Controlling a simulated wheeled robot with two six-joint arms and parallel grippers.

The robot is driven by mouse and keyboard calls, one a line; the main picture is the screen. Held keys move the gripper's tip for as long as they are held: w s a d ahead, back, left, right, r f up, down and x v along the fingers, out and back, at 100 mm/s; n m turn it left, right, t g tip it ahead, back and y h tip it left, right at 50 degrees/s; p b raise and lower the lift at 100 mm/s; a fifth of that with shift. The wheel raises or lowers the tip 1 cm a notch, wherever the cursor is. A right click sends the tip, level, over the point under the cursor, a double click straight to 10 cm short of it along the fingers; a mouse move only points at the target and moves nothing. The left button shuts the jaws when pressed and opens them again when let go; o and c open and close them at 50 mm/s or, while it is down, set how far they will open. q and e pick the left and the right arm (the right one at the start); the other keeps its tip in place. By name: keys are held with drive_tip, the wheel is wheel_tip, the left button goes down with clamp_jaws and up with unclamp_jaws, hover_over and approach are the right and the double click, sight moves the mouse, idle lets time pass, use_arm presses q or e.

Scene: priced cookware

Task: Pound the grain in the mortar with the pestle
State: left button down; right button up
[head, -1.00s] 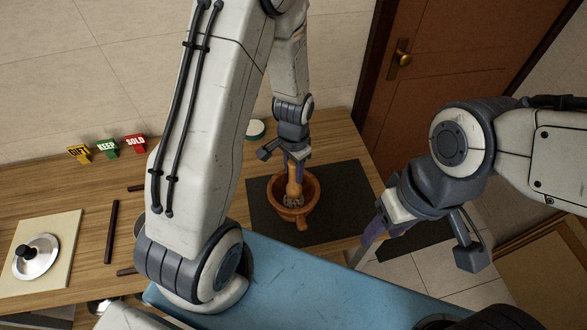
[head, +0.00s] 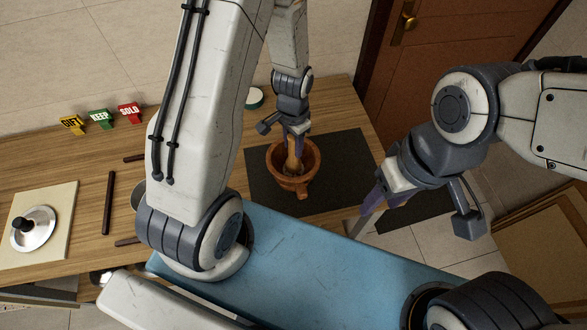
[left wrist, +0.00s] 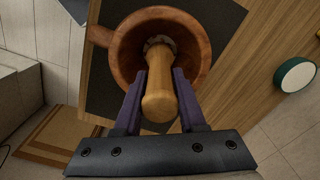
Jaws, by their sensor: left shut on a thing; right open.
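The wooden mortar (head: 300,185) stands on a dark mat (head: 340,170) on the table. In the left wrist view the mortar (left wrist: 196,38) is a round brown bowl with a handle at its left. My left gripper (head: 295,146) is above the mortar and shut on the wooden pestle (head: 293,164). The pestle (left wrist: 160,85) points down into the bowl, and its lower end meets pale grain (left wrist: 158,40) at the bottom. The grain is mostly hidden by the pestle. My right gripper (head: 365,215) is open and empty, right of the mat near the table's front edge.
GIFT, KEEP and SOLD signs (head: 101,118) stand at the back left. A lid (head: 33,229) lies on a pale board (head: 62,205) at the left. A round green-and-white container (head: 254,98) sits behind the mat. Dark bars (head: 109,203) lie at left.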

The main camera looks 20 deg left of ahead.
sight(293, 138)
use_arm(q)
drive_tip(key=shift+r+p, duration=1.7)
drive_tip(key=shift+p, duration=0.2)
drive_tip(key=shift+f, duration=0.1)
wheel_tip(293, 138, down, 4)
drive_tip(key=b, duration=0.3)
drive_tip(key=shift+f+b, duration=0.2)
drive_tip(key=shift+b, duration=0.15)
wheel_tip(293, 138, up, 4)
drive_tip(key=p, duration=0.4)
drive_tip(key=shift+r, duration=0.25)
drive_tip(key=shift+f, duration=0.1)
